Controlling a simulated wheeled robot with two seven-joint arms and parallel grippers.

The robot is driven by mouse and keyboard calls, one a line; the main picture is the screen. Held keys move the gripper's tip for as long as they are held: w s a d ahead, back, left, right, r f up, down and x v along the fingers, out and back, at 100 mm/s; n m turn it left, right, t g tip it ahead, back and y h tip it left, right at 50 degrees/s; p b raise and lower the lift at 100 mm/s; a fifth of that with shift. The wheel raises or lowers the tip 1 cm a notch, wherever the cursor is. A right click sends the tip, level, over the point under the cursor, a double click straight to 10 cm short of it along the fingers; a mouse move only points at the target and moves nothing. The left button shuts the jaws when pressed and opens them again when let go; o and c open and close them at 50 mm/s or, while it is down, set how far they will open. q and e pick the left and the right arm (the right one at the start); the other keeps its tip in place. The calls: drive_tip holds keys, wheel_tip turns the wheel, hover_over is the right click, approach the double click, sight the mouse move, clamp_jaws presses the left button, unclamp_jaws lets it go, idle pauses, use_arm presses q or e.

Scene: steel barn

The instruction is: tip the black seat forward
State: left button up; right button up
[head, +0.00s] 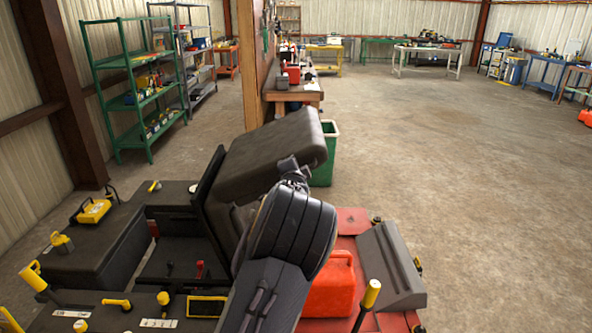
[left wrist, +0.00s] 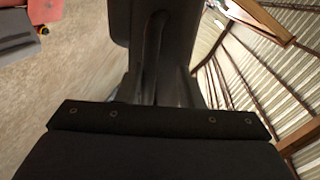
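The black seat (head: 270,150) is in the middle of the head view, on a machine with a red body. Its thick padded slab is tilted, with its right end raised, and a dark upright part stands below its left end. My black arm comes up from the bottom, and its upper end overlaps the slab's lower right side; I cannot tell whether they touch. In the left wrist view a dark block (left wrist: 160,20), perhaps the seat, is very close. My left gripper's fingers cannot be made out. My right gripper is not in view.
A red fuel can (head: 328,287) sits on the machine's red deck, beside a grey sloped box (head: 385,268). A green bin (head: 325,155) is behind the seat. Open concrete floor (head: 480,180) lies to the right.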

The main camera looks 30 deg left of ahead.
use_arm(q)
drive_tip(key=b+v, duration=0.1)
drive_tip(key=v, duration=0.7)
drive_tip(key=shift+b, duration=0.4)
drive_tip(key=shift+w, duration=0.1)
